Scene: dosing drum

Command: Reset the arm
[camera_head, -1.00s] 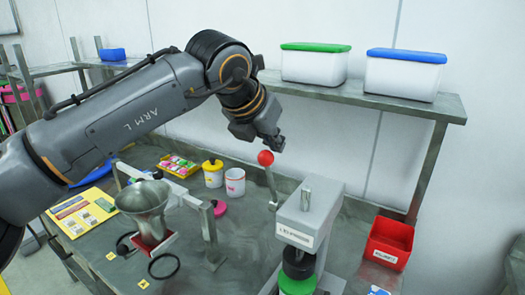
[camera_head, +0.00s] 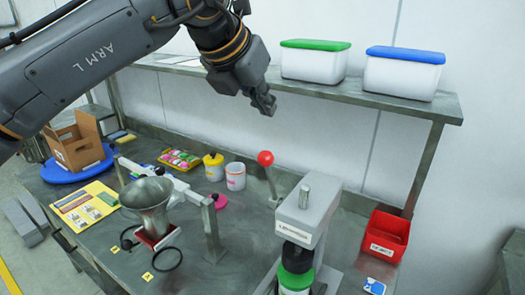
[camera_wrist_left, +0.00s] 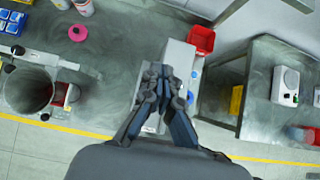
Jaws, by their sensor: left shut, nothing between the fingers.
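My left gripper (camera_head: 264,103) is raised above the bench, up and slightly left of the lever's red ball (camera_head: 265,158). It is shut and empty, with clear air between it and the things below. In the left wrist view its fingers (camera_wrist_left: 163,75) are together, in front of the grey press (camera_wrist_left: 176,60). The same grey press (camera_head: 308,215) stands on the bench in the head view, with a black and green part under its head. My right gripper is not in view.
A metal funnel (camera_head: 149,200) stands on the bench at left. A red bin (camera_head: 386,237) is at right. A shelf (camera_head: 440,108) holds a green-lidded box (camera_head: 315,62) and a blue-lidded box (camera_head: 403,75). A cardboard box (camera_head: 75,145) sits on a blue disc at far left.

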